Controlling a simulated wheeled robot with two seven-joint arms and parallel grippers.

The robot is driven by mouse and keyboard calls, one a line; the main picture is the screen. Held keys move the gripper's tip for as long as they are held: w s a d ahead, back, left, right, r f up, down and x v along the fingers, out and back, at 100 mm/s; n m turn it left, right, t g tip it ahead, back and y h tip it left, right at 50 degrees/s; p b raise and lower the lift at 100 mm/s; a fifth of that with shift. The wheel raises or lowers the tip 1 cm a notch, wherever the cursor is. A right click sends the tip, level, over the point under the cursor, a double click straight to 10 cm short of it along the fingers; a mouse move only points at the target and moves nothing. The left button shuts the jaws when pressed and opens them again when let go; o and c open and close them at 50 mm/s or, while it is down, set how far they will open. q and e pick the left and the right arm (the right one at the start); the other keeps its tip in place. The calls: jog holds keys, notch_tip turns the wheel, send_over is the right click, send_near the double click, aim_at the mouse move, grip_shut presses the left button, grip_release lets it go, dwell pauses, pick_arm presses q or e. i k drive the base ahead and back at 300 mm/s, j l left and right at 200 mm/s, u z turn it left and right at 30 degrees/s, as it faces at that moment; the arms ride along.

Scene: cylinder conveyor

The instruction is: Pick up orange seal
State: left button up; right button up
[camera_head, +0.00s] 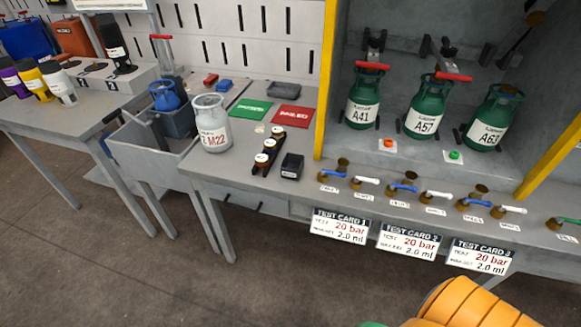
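No object is clearly recognizable as an orange seal. A small orange round piece (388,143) sits on a white plate in front of the green cylinder A41 (363,101); whether it is a seal or a button I cannot tell. A small red piece (211,79) lies at the back of the middle table beside a blue piece (223,86). Neither of my grippers shows in the head view. A large orange-yellow ribbed shape at the bottom right is cut off by the frame.
Green cylinders A57 (423,110) and A63 (489,121) stand in the yellow-edged bay. Valves (403,188) line its front edge. A white cylinder (211,127), black rack (266,151) and black box (291,167) stand near green (250,111) and red (291,116) cards.

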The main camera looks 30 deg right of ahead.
aim_at(389, 143)
jog(key=z, duration=1.8)
